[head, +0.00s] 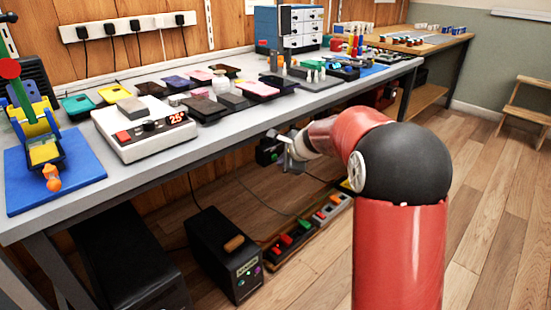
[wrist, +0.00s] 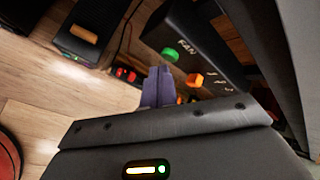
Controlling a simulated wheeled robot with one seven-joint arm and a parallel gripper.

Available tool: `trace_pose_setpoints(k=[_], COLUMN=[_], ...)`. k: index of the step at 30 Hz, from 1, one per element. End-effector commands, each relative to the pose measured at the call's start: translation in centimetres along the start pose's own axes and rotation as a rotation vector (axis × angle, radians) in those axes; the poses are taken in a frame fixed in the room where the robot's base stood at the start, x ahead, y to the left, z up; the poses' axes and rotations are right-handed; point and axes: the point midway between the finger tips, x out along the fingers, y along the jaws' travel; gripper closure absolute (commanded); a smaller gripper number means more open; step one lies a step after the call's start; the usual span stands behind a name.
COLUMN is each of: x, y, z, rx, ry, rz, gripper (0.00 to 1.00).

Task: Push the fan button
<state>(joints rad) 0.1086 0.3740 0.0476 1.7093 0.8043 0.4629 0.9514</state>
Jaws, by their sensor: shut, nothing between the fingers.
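In the wrist view a dark control box (wrist: 205,45) fills the upper right and carries the word FAN. A round green button (wrist: 170,54) sits on it beside that lettering. An orange button (wrist: 195,80) sits lower right, with white marks near it that I cannot read. My gripper (wrist: 159,70) has its two bluish fingers shut together and empty. In the picture the fingertips lie just below the green button and left of the orange one; whether they touch the box I cannot tell. In the head view my arm reaches under the table's front edge, and the gripper is hard to make out there.
The grey table (head: 220,125) holds a white device with red digits (head: 145,128), a blue mat (head: 25,185) and several phones. Below stand a black box (head: 222,255) and a tray of coloured parts (head: 312,225).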

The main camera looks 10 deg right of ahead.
Motion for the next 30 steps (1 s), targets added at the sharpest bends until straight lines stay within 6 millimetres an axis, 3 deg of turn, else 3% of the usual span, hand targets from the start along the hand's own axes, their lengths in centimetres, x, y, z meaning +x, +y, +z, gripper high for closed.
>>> trace_pose_setpoints(k=[30], x=[0.61], y=[-0.43], z=[0.45], rx=[0.000], ry=[0.000], rz=[0.000], gripper=[1.00])
